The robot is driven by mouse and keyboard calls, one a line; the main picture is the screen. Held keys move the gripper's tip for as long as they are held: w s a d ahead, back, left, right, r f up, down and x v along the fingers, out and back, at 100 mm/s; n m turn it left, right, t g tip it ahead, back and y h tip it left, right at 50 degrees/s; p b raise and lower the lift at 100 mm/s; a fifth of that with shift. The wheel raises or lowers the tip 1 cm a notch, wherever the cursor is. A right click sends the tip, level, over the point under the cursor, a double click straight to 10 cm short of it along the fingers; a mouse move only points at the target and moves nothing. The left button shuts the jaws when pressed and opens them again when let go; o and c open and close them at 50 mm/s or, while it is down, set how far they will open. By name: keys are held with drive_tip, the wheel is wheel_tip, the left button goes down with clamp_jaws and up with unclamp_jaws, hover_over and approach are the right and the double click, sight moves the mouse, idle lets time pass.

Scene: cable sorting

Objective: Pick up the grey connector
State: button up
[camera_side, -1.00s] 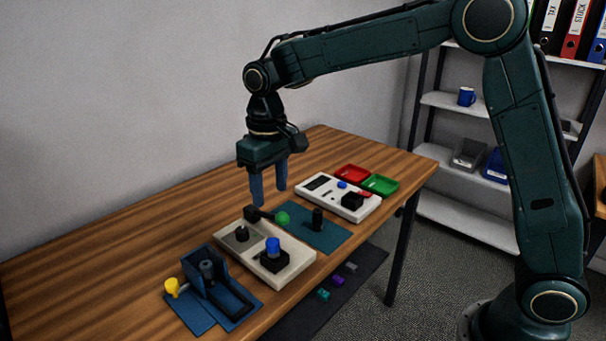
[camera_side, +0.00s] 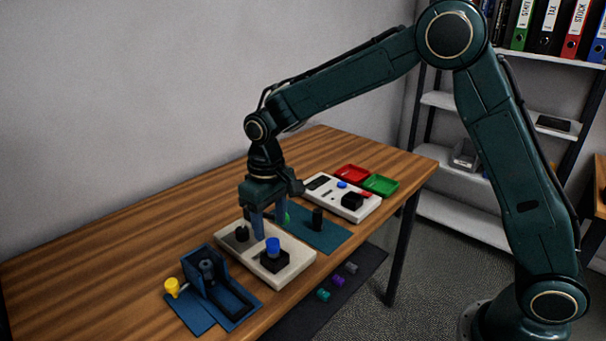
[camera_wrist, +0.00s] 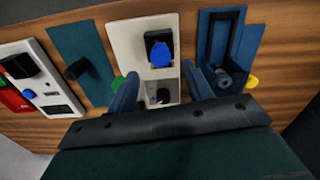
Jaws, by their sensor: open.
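A dark grey, almost black connector (camera_side: 242,234) stands on the grey patch of the near white board (camera_side: 296,266). I cannot tell for sure that it is the grey connector; a small grey piece (camera_side: 351,267) also lies on the dark mat below the table. My gripper (camera_side: 270,231) points down over the board's far side, fingers apart and empty. In the wrist view the dark connector (camera_wrist: 163,95) shows between the open fingers (camera_wrist: 160,76), close to the gripper body. The side view shows it just left of the fingers, apart from them.
A blue-capped black block (camera_side: 273,247) stands on the same board. A blue fixture (camera_side: 232,297) and yellow knob (camera_side: 172,286) are at the near left. A black post (camera_side: 318,219) stands on a teal mat (camera_side: 335,239). Red (camera_side: 352,173) and green (camera_side: 381,185) trays are behind.

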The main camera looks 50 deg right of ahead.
sight(272, 241)
drive_tip(key=shift+f, duration=0.4)
drive_tip(key=shift+s+f, duration=0.15)
drive_tip(key=shift+f, duration=1.15)
drive_tip(key=shift+s+f, duration=0.1)
drive_tip(key=shift+f, duration=1.2)
clamp_jaws()
drive_tip(key=shift+r, duration=0.15)
wheel_tip(272, 241, up, 20)
